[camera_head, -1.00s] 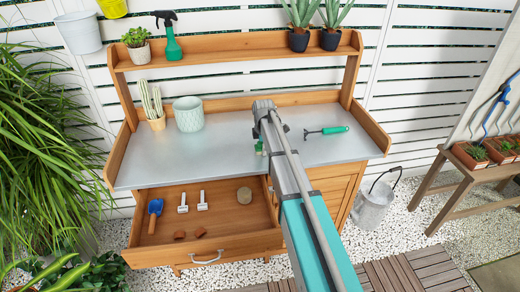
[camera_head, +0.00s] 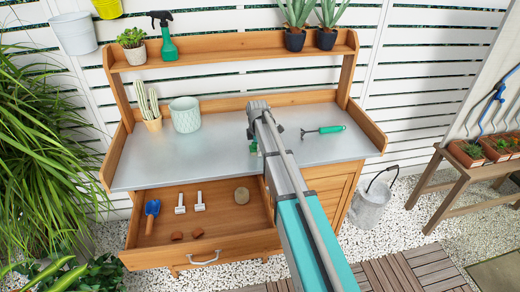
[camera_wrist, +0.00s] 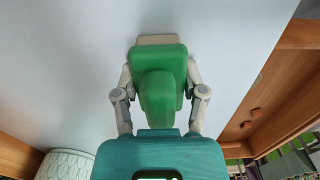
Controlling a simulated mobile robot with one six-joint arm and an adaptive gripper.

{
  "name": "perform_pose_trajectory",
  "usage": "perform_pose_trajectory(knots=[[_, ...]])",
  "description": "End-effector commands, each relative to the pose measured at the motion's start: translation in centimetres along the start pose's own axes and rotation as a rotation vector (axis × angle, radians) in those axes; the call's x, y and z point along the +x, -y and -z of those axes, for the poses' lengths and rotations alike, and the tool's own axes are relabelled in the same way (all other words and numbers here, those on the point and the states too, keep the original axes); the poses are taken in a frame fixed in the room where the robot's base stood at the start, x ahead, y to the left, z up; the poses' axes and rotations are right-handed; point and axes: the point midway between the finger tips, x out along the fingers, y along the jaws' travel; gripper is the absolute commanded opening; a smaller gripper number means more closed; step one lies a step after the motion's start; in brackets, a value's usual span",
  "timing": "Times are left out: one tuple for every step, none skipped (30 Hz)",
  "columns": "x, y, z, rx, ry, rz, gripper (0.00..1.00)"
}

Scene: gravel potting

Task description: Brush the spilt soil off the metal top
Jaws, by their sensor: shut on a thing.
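The metal top (camera_head: 215,150) of the potting bench is pale grey and looks bare in its open parts. No spilt soil shows on it in either view; any beneath my arm or the brush is hidden. My gripper (camera_wrist: 158,80) is shut on a green brush (camera_wrist: 158,52), its two fingers on either side. The brush's beige bristle edge (camera_wrist: 158,39) shows at its far end, over the metal top. I cannot tell whether the bristles touch the metal. In the head view my arm hides most of the brush; a bit of green (camera_head: 253,147) shows beside it.
A pale green pot (camera_head: 185,115) and potted cactus (camera_head: 149,108) stand at the back left. A green-handled hand fork (camera_head: 323,131) lies on the right. The open drawer (camera_head: 205,248) below holds a blue trowel (camera_head: 151,212) and smaller things. Wooden boards edge the top.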

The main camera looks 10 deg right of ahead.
Motion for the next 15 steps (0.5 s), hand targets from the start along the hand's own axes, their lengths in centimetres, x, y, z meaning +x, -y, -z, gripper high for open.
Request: perform_pose_trajectory(knots=[[0.0, 0.0, 0.4, -0.002, -0.001, 0.0, 0.17], [0.0, 0.0, 0.6, -0.002, -0.001, 0.0, 0.17], [-0.1, 0.0, 0.9, -0.002, -0.001, 0.0, 0.17], [-0.1, 0.0, 1.1, -0.002, -0.001, 0.0, 0.17], [-0.1, 0.0, 1.2, -0.001, 0.0, 0.0, 0.17], [-0.1, 0.0, 1.5, -0.001, 0.0, 0.0, 0.17], [-0.1, 0.0, 1.6, 0.0, 0.0, 0.0, 0.17], [-0.1, 0.0, 1.8, 0.0, 0.0, 0.0, 0.17], [-0.1, 0.0, 2.1, 0.0, 0.0, 0.0, 0.17], [-0.1, 0.0, 2.3, 0.0, 0.0, 0.0, 0.17], [-0.1, 0.0, 2.4, 0.0, 0.0, 0.0, 0.17], [-0.1, 0.0, 2.6, -0.001, 0.0, 0.0, 0.17], [-0.2, 0.0, 2.8, -0.001, 0.0, 0.0, 0.17], [-0.2, 0.0, 2.9, -0.001, 0.0, 0.0, 0.17], [-0.2, 0.0, 2.9, -0.001, 0.0, 0.0, 0.17]])
